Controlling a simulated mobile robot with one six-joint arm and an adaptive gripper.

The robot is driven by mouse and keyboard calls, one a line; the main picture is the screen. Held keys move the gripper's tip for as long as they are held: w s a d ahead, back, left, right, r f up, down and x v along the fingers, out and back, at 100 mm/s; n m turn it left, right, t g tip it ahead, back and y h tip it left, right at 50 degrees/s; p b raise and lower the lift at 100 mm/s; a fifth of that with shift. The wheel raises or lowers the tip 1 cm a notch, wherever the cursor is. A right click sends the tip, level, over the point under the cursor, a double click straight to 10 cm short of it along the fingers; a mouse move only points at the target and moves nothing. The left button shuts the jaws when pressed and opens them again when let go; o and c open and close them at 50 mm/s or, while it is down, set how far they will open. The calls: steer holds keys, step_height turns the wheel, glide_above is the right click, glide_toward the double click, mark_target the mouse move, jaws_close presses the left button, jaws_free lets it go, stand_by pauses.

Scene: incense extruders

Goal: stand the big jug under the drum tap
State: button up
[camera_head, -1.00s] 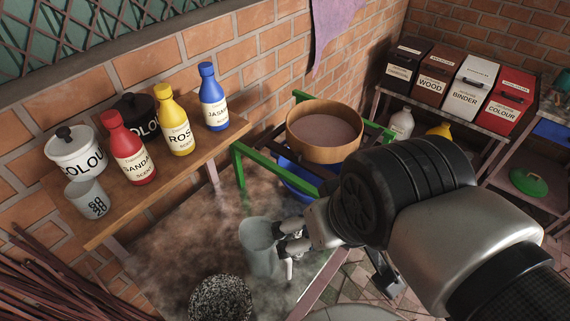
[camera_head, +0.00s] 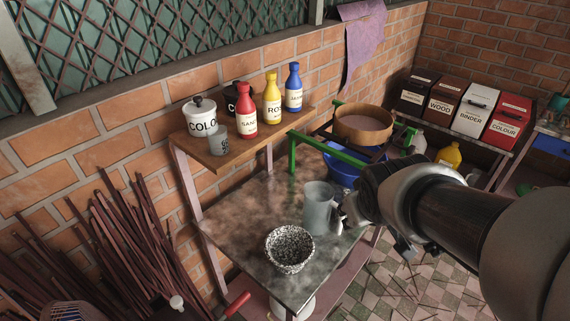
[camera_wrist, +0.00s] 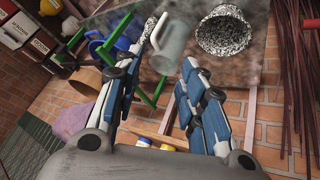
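The big jug, a grey jug with a handle (camera_head: 318,208), stands upright on the worn metal table, near its right edge. It also shows in the wrist view (camera_wrist: 172,48), beyond my fingers. My gripper (camera_head: 346,212) is at the jug's right side, by the handle, partly hidden by my own arm. In the wrist view my gripper's two fingers (camera_wrist: 163,68) are spread apart with a clear gap. I cannot tell whether a finger touches the handle. I cannot make out a drum tap in either view.
A speckled bowl (camera_head: 290,249) stands just in front of the jug on the metal table (camera_head: 245,215). A green frame (camera_head: 292,155) with a wooden-rimmed sieve (camera_head: 364,124) is behind. A shelf (camera_head: 225,158) holds bottles and pots. Dark sticks (camera_head: 120,240) lean at left.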

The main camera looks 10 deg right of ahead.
steer(key=w+d+f+n+t+p, duration=0.1)
steer(key=w+d+f+n+t, duration=0.1)
steer(key=w+d+f, duration=0.65)
steer(key=m+t+y+p, duration=0.2)
steer(key=t+y, duration=0.2)
steer(key=t, duration=0.5)
glide_toward(342, 223)
steer(key=w, duration=0.3)
steer(key=w+b, duration=0.1)
steer(key=w, duration=0.3)
steer(key=w+a+b, duration=0.1)
steer(key=w, duration=0.3)
steer(key=shift+f, duration=0.25)
jaws_close()
